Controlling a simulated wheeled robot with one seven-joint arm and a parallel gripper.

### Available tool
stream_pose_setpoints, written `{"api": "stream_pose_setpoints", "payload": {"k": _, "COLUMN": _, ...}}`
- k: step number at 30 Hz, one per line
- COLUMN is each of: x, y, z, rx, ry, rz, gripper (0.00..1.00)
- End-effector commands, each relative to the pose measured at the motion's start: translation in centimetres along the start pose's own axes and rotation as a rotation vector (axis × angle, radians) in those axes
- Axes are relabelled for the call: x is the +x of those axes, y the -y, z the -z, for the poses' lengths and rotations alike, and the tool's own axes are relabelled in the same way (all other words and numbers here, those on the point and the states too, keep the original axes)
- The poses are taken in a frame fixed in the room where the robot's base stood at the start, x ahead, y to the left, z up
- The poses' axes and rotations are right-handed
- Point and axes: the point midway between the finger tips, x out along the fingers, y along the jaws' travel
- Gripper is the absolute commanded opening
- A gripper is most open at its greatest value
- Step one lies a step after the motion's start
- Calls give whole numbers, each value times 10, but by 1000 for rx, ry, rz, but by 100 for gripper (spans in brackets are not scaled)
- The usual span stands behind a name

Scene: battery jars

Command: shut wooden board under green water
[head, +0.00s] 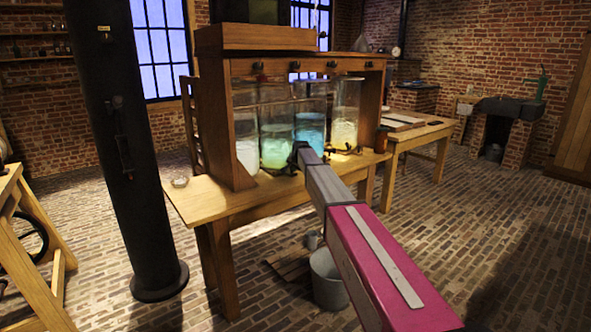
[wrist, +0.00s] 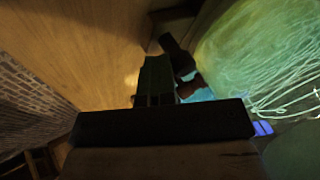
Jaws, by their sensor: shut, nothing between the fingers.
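A glass jar of green water (head: 276,146) stands second from the left in a row of jars in a wooden frame. In the wrist view the green glass (wrist: 265,50) fills the upper right. My gripper (head: 297,148) is at the front of the row, between the green and blue jars. It is shut and empty; its dark fingers show in the wrist view (wrist: 157,75). A small dark fitting (wrist: 178,55) with a pale ring and reddish part is close beside the fingertips; contact cannot be told. The wooden table surface (head: 215,203) lies under the jars; no separate board is clear.
A white jar (head: 247,150), a blue jar (head: 310,125) and a yellow jar (head: 345,112) share the frame (head: 222,125). Small dark fittings sit at the front right. A bucket (head: 327,278) stands on the floor below. A dark column (head: 120,150) stands at left.

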Motion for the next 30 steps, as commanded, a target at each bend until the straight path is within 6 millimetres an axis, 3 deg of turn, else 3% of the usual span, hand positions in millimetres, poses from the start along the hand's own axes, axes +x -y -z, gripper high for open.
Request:
{"api": "stream_pose_setpoints", "payload": {"k": 9, "x": -22, "y": -35, "z": -4, "rx": -1, "ry": -1, "rz": -2, "gripper": 0}}
{"api": "stream_pose_setpoints", "payload": {"k": 18, "x": -87, "y": -34, "z": -4, "rx": -2, "ry": -1, "rz": -2, "gripper": 0}}
{"api": "stream_pose_setpoints", "payload": {"k": 24, "x": -113, "y": -34, "z": -4, "rx": -3, "ry": 0, "rz": -4, "gripper": 0}}
{"api": "stream_pose_setpoints", "payload": {"k": 27, "x": -116, "y": -46, "z": -15, "rx": -14, "ry": 11, "rz": -17, "gripper": 0}}
{"api": "stream_pose_setpoints", "payload": {"k": 30, "x": -116, "y": -77, "z": -41, "rx": -47, "ry": 38, "rz": -46, "gripper": 0}}
